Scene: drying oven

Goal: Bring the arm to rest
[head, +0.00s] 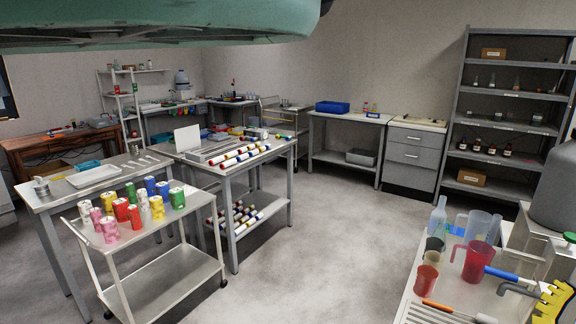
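My gripper is not in view in the head view, and I cannot tell whether it is open, shut or holding anything. The task names no other object.
A two-shelf trolley (161,280) with colourful cans stands at the left front. A table (238,166) with coloured rolls stands behind it. A bench (405,305) with jugs and a tap is at the lower right. A grey shelf rack (459,92) stands behind. The middle floor (330,240) is clear.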

